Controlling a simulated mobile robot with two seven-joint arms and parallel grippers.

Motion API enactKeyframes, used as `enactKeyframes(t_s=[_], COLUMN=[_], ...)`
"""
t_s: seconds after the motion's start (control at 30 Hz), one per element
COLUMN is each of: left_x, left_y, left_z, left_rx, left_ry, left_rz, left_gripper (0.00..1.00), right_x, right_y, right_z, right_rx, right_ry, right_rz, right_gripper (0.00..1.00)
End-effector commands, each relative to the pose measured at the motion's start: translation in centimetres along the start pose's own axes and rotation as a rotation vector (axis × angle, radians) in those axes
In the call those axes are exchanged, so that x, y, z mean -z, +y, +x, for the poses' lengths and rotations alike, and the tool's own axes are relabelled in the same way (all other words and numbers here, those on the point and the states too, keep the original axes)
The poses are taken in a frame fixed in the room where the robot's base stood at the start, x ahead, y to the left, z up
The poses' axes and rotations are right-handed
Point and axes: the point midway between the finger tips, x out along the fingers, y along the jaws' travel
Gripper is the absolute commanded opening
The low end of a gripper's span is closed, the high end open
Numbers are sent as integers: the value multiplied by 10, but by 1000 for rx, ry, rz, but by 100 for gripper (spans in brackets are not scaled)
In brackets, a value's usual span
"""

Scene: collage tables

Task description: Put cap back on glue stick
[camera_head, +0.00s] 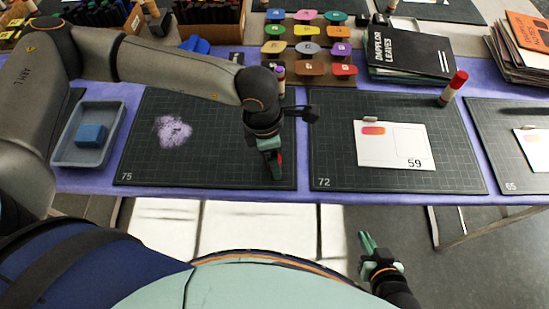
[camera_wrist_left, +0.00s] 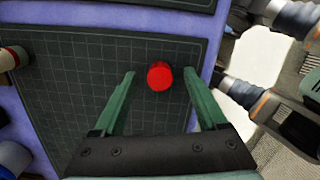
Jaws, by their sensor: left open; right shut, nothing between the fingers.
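A red cap (camera_wrist_left: 159,76) stands on the dark mat (camera_wrist_left: 75,90) in the left wrist view. My left gripper (camera_wrist_left: 159,72) is open, with one finger on each side of the cap and gaps visible. In the head view my left gripper (camera_head: 273,168) points down over the right part of the mat numbered 75, and mostly hides the cap. My right gripper (camera_head: 367,244) is shut and empty in front of the table.
A grey tray (camera_head: 66,155) with a blue block (camera_head: 91,135) sits left. A purple smear (camera_head: 173,131) marks the mat. A white card (camera_head: 375,158) lies on mat 72, with a red-capped stick (camera_head: 453,88) behind. Colored labels, books and marker boxes fill the back.

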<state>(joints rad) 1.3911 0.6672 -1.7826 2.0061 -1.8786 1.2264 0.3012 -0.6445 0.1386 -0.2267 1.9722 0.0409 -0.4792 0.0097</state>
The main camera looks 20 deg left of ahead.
Motion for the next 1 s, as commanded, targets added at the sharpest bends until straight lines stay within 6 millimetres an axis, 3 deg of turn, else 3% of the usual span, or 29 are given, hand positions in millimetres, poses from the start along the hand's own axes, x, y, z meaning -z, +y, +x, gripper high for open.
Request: enactKeyframes(t_s=[0.13, 0.77, 1.0], left_x=[0, 0, 0], left_y=[0, 0, 0], left_z=[0, 0, 0], left_rx=[0, 1, 0], left_ry=[0, 1, 1], left_rz=[0, 0, 0], left_gripper=[73, 2, 0], right_x=[0, -2, -2], right_y=[0, -1, -1], right_z=[0, 0, 0], right_rx=[0, 2, 2], right_ry=[-1, -3, -3], right_rz=[0, 1, 1], right_gripper=[0, 0, 0])
